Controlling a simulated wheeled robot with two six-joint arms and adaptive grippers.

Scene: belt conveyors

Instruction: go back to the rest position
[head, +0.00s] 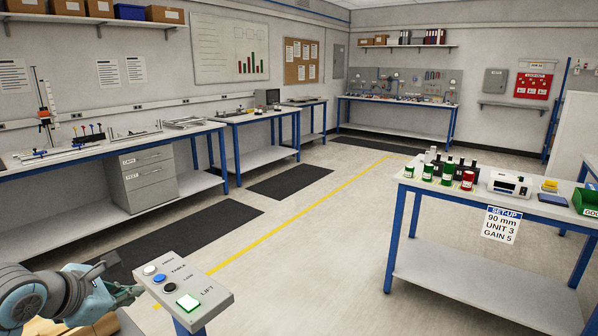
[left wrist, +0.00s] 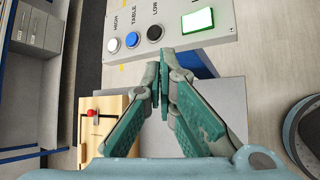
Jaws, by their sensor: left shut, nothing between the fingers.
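My left gripper (head: 133,291) is at the lower left of the head view, close to the near edge of a grey control panel (head: 213,281). In the left wrist view my left gripper (left wrist: 163,75) is shut with nothing between its fingers, and its tips are just short of the panel's edge. The panel carries a white button (head: 150,270), a blue button (head: 159,278), a black button (head: 170,287) and a lit green-white LIFT button (head: 188,302). Words on the panel read HIGH, TABLE, LOW and LIFT. My right gripper is not in view.
A blue-legged table (head: 430,262) at the right holds bottles (head: 447,172), a white device (head: 509,184) and a green bin (head: 587,202). A wooden box with a red knob (left wrist: 95,113) is below my left gripper. Workbenches line the left wall. The middle floor is clear.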

